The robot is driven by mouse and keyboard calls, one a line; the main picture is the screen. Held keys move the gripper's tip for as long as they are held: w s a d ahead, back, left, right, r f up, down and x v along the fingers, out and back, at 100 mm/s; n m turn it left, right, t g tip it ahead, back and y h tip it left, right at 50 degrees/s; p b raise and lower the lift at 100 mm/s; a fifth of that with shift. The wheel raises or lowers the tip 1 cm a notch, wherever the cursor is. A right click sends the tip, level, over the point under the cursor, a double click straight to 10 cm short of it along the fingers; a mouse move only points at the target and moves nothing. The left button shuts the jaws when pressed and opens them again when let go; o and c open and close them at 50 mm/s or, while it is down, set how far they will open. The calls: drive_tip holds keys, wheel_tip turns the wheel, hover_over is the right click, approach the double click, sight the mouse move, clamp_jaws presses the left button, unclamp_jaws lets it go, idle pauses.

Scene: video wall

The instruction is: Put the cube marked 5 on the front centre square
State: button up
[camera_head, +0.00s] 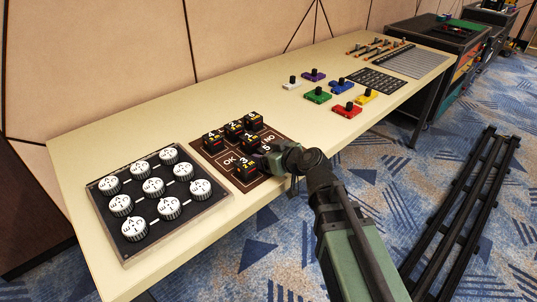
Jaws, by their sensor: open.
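A brown mat (212,158) with white printed squares and lettering lies on the long table. Several small black cubes with coloured stripes and white numbers stand on it: one marked 4 (212,142), one that seems marked 2 (234,131), one at the far side (252,121) and one marked 3 (246,171) near the front edge. A white 5 shows beside my gripper; I cannot tell whether it is on a cube or on the mat. My gripper (264,161) is low over the mat's front right part, just right of the cube marked 3. It is open; its fingertips are mostly hidden.
A black tray (120,238) with several white round knobs stands left of the mat. Coloured blocks with black knobs (318,95), a dark grid mat (375,80) and a grey panel (418,63) lie to the right. The table (215,102) is bare behind the mat.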

drive_tip(key=shift+s+d+r+p, duration=0.15)
drive_tip(key=shift+s+r+p, duration=0.1)
drive_tip(key=shift+r+p, duration=0.1)
drive_tip(key=p+v, duration=0.1)
drive_tip(key=v, duration=0.4)
drive_tip(key=shift+p, duration=0.4)
drive_tip(key=shift+f, duration=0.1)
drive_tip(key=shift+r+g+p, duration=0.3)
drive_tip(key=shift+p, duration=0.1)
drive_tip(key=s+d+r+m+g+h+p, duration=0.8)
drive_tip(key=s+d+r+p, duration=0.3)
drive_tip(key=p, duration=1.2)
drive_tip(key=d+r+g+h, duration=0.1)
drive_tip(key=d+r, duration=0.1)
drive_tip(key=d, duration=0.1)
drive_tip(key=shift+s+m, duration=0.3)
drive_tip(key=shift+d, duration=0.1)
